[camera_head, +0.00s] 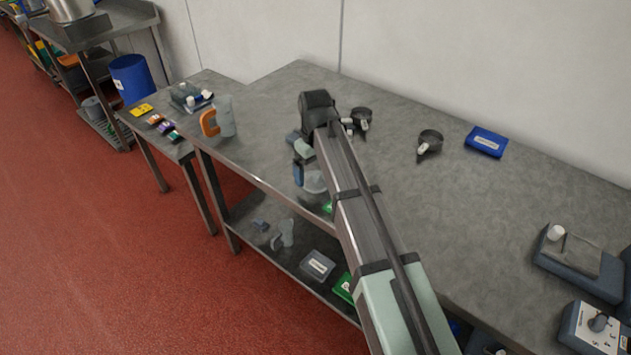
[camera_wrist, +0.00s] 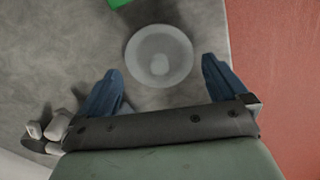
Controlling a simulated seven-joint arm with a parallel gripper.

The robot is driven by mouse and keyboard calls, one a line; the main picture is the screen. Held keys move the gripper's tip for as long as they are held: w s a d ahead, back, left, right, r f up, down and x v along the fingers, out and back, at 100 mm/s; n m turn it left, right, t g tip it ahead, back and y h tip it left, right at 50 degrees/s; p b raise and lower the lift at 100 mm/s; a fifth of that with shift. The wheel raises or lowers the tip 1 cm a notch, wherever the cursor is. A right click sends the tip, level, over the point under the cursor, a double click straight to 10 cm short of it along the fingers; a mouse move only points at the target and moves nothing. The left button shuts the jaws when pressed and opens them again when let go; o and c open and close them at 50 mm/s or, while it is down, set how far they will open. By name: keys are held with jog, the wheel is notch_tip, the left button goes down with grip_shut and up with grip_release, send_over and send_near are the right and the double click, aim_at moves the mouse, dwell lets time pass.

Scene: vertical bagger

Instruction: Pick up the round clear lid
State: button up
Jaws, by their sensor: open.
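The round clear lid (camera_wrist: 160,55) lies flat on the grey table in the wrist view, close to the table's edge. It is a pale, see-through disc with a small round knob-like shape near its middle. In the head view the lid (camera_head: 315,182) shows partly, beside my arm near the front edge. My gripper (camera_wrist: 158,75) is open, with blue fingers apart on either side of the lid's near part. The gripper looks empty. I cannot tell the height of the fingers above the table.
A green object (camera_wrist: 122,3) lies beyond the lid. Dark scoops (camera_head: 430,142) and a blue box (camera_head: 486,141) stand at the back. A clear jug with an orange handle (camera_head: 220,118) stands at the left. The table's front edge drops to a red floor (camera_wrist: 275,70).

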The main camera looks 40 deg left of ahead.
jog(key=shift+f, duration=0.95)
jog(key=c, duration=0.8)
jog(key=shift+r, duration=0.1)
